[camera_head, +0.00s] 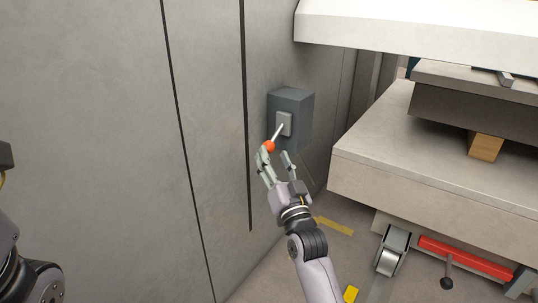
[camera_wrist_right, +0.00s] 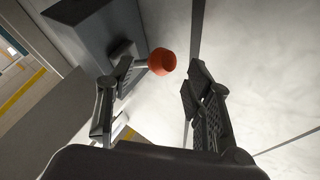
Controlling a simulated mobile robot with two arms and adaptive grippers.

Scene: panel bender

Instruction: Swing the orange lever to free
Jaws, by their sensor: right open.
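The orange lever has a round orange knob (camera_head: 268,146) on a pale rod (camera_head: 277,132). The rod slants down and left from a plate on a grey box (camera_head: 293,103) on the wall. My right gripper (camera_head: 276,156) is open just below the knob, its left finger's tip overlapping the knob's lower edge in the head view. In the right wrist view the knob (camera_wrist_right: 161,61) shows in the gap between the open fingertips (camera_wrist_right: 162,75), and nothing is gripped. I cannot tell whether a finger touches it.
The grey panelled wall (camera_head: 205,120) runs along the left. A large pale machine table (camera_head: 390,150) stands to the right, with a wooden block (camera_head: 485,147) on it. Below it are a metal roller (camera_head: 392,252) and a red bar (camera_head: 465,257). Open floor lies between.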

